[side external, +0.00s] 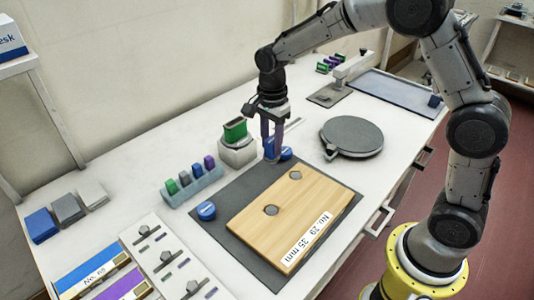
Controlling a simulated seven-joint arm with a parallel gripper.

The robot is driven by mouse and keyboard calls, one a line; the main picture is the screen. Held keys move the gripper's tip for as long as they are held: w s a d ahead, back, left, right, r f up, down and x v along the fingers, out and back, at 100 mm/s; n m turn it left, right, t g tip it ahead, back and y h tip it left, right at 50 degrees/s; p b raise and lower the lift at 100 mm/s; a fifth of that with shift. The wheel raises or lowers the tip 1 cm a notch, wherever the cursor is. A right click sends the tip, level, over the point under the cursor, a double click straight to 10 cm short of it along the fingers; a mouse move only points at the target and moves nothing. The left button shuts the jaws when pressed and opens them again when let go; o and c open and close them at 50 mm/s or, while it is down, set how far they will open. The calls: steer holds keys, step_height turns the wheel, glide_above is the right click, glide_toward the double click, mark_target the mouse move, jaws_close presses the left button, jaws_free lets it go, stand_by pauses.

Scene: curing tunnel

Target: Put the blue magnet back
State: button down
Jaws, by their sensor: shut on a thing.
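My gripper (272,154) is shut on a blue piece (269,147), which shows between and beside its fingers at the far edge of the dark mat (240,185). Another round blue piece (286,153) is just right of the fingers. Whether the two are one thing, and whether the held piece touches the mat, I cannot tell. A separate blue round knob-like piece (206,210) sits on the mat's left part. A wooden board (285,225) with two grey round spots and a label reading "No. 29 35 mm" lies on the mat, nearer than my gripper.
A pale blue rack (193,192) holds several small coloured blocks left of the mat. A white stand (237,152) with a green block (235,130) is close left of my gripper. A round grey plate (351,135) is to the right. A blue-grey tray (398,92) lies far right.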

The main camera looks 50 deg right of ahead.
mark_target(267, 154)
steer(key=shift+w+f, duration=0.65)
steer(key=shift+f, duration=0.1)
steer(key=shift+w+f, duration=0.15)
steer(key=shift+f, duration=1.5)
steer(key=shift+f, duration=0.2)
steer(key=c, duration=0.5)
jaws_free()
steer(key=shift+r, duration=0.15)
step_height(267, 154, up, 12)
steer(key=shift+r, duration=0.15)
